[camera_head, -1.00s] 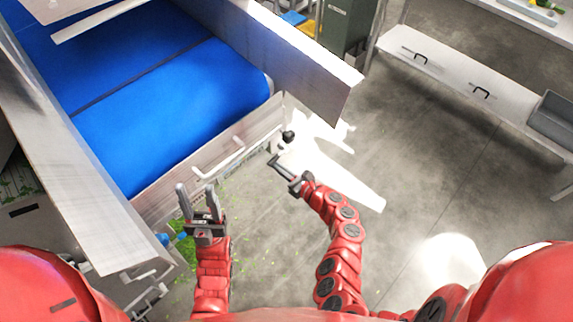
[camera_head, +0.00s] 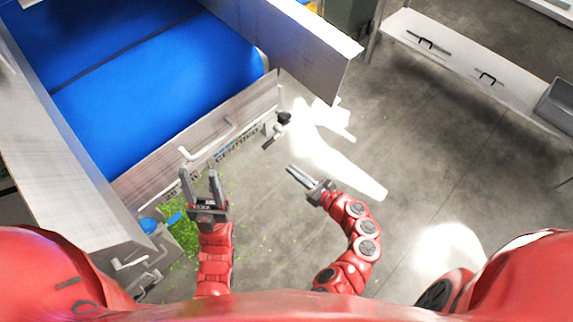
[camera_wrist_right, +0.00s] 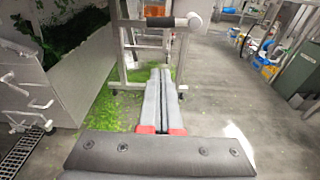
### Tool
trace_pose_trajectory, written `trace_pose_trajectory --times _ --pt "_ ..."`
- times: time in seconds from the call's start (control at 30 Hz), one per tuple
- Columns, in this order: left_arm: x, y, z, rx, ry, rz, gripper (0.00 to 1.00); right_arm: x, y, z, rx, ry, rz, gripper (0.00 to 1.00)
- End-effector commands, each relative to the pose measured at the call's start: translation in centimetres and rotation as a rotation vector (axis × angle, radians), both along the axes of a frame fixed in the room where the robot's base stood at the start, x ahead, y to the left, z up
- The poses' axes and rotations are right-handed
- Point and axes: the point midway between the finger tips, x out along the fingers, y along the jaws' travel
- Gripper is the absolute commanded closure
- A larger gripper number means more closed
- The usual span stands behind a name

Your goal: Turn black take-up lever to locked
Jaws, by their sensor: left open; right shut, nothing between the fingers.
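The black take-up lever (camera_head: 283,119) shows in the head view at the near right corner of the conveyor's end plate, with a round black knob. Its exact angle is hard to read at this size. My right gripper (camera_head: 291,168) is shut and empty, apart from the lever and below it in the picture. In the right wrist view its two fingers (camera_wrist_right: 161,72) lie together with nothing between them. My left gripper (camera_head: 198,174) is open and empty, in front of the end plate, left of the lever.
The blue conveyor belt (camera_head: 165,88) fills the upper left, with a steel side guard (camera_head: 290,45) along its right. A bent white handle (camera_head: 208,142) sticks out of the end plate. Green scraps (camera_head: 178,228) lie on the floor. Open floor (camera_head: 440,150) lies to the right.

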Motion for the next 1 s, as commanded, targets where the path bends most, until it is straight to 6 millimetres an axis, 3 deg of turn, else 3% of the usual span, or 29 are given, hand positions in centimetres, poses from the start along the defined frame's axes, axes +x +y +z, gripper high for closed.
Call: trace_pose_trajectory --times 0.17,0.4,0.53,0.8,1.0 --pt "0.0 0.0 -3.1 0.0 0.0 0.0 0.5 -0.1 -0.1 -2.2 0.022 -0.027 0.0 1.0" --pt "0.0 0.0 -11.9 0.0 0.0 0.0 0.5 1.1 0.5 -7.6 0.108 -0.153 -0.019 1.0" --pt "0.0 0.0 -16.1 0.0 0.0 0.0 0.5 1.6 0.4 -9.3 0.166 -0.231 -0.028 1.0" --pt "0.0 0.0 -24.6 0.0 0.0 0.0 0.5 1.0 0.0 -10.1 0.357 -0.445 0.003 1.0" --pt "0.0 0.0 -27.7 0.0 0.0 0.0 0.5 0.2 -0.9 -9.5 0.436 -0.563 0.014 1.0"
